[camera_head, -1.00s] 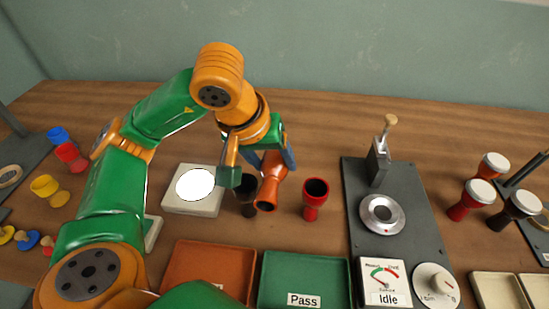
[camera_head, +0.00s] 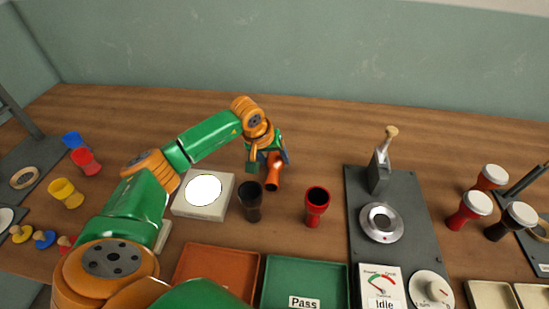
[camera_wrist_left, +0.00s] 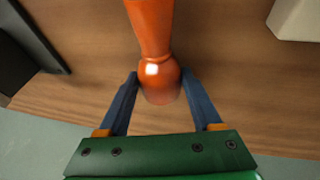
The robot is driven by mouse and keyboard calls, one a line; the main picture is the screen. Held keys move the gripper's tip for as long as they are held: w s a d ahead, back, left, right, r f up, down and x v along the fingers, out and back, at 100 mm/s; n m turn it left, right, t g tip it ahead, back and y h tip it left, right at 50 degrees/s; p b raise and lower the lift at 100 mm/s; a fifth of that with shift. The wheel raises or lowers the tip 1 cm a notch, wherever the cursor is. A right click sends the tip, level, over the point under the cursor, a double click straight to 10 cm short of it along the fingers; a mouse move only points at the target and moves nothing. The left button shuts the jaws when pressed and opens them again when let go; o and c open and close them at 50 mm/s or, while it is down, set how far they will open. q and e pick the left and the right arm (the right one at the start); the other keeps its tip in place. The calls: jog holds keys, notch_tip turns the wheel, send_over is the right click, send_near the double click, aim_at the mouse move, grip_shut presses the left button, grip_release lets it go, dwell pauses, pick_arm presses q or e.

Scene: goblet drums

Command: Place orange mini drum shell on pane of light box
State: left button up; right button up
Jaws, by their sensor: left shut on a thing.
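The orange mini drum shell (camera_head: 273,172) is at the back right of the light box (camera_head: 183,209), apart from it. The light box is a pale block with a glowing round white pane (camera_head: 204,189), bare on top. My left gripper (camera_head: 267,160) is shut on the shell. In the left wrist view, the two blue fingers (camera_wrist_left: 158,82) sit either side of the rounded end of the orange shell (camera_wrist_left: 152,35). Whether the shell touches the table is hard to tell. My right gripper is not in view.
A black shell (camera_head: 251,202) stands close to the right of the light box, and a red shell (camera_head: 317,207) further right. Orange and green trays (camera_head: 306,276) lie in front. A grey test station (camera_head: 404,207) stands right. The table behind is clear.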

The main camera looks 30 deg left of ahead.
pick_arm(q)
jog(key=shift+f, duration=0.5)
jog(key=shift+f+b, duration=0.2)
jog(key=shift+b, duration=0.1)
jog(key=o, duration=1.5)
jog(key=shift+r, duration=0.1)
